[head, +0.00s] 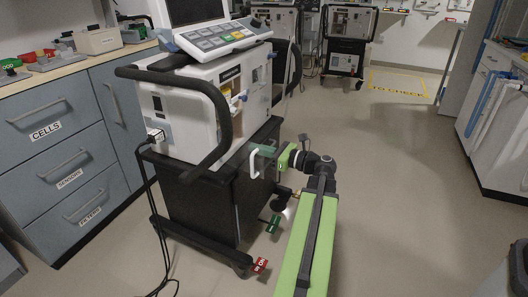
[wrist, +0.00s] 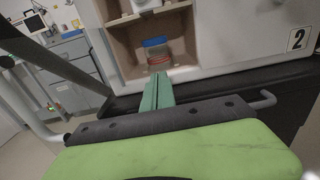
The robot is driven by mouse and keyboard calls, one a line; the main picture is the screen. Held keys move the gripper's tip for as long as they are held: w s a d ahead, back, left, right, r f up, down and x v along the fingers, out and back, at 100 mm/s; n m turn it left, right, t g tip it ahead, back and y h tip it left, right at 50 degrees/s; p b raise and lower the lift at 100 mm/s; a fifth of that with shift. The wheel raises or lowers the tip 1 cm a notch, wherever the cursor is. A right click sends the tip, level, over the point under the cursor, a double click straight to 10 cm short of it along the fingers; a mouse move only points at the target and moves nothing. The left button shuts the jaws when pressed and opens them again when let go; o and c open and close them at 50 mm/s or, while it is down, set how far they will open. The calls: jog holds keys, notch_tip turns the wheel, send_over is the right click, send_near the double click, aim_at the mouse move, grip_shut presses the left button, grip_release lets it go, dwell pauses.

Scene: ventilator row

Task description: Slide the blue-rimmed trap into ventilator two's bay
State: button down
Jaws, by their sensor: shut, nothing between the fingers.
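Ventilator two (wrist: 240,35) shows its white front and a "2" label in the wrist view. Its open, tan-lined bay (wrist: 122,47) is left of the label. A small thing with a blue top band (wrist: 155,42) stands in the bay, apparently the blue-rimmed trap; a red band shows low on or by it. My gripper (wrist: 158,82) is shut and empty, its green fingers pointing at the bay just in front of and below this thing. Whether they touch it, I cannot tell.
A black handle (head: 222,120) curves along the near ventilator. Its dark cart (head: 215,205) has low legs with red and green tags. Blue drawers (head: 60,125) stand at left. More ventilators (head: 347,40) stand behind. Floor (head: 410,160) at right is clear, with a yellow marked area beyond.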

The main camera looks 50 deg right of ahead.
jog(key=w, duration=0.2)
jog(key=w+a, duration=0.1)
jog(key=w, duration=0.4)
jog(key=shift+w+a, duration=0.15)
jog(key=shift+w, duration=0.05)
jog(key=shift+w+a, duration=0.15)
jog(key=shift+w, duration=0.65)
jog(key=shift+s, duration=0.25)
jog(key=s+d, duration=0.2)
jog(key=s, duration=1.1)
jog(key=shift+s+d, duration=0.2)
jog(key=shift+d, duration=0.15)
